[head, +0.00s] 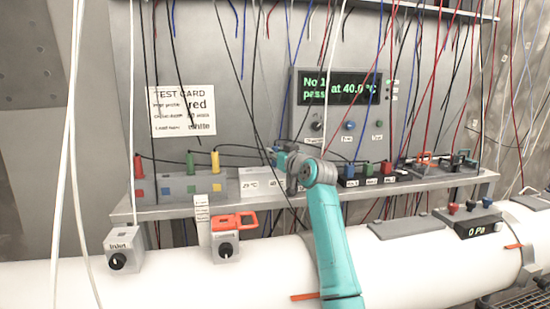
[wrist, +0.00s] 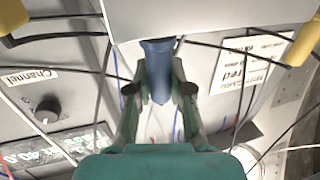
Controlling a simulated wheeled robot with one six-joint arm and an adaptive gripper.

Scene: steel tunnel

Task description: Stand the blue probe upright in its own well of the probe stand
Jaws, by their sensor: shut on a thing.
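The blue probe (wrist: 158,70) is gripped between the two fingers of my gripper (wrist: 160,92) in the wrist view. One end of it meets or passes behind a white block at the top of that view; I cannot tell whether it is inside it. In the head view my gripper (head: 279,157) is over the shelf, right of the stand, and the probe is hard to make out. The grey probe stand (head: 178,186) has small coloured squares on its front. Red (head: 138,165), green (head: 190,162) and yellow (head: 215,162) probes stand upright in it.
White temperature blocks (head: 254,183) stand right of the stand, below my gripper. Dark connector boxes (head: 370,176) are farther right. Many wires hang before the wall. A display (head: 342,88) reads a pass at 40.0 °C. A white pipe (head: 180,280) runs in front of the shelf.

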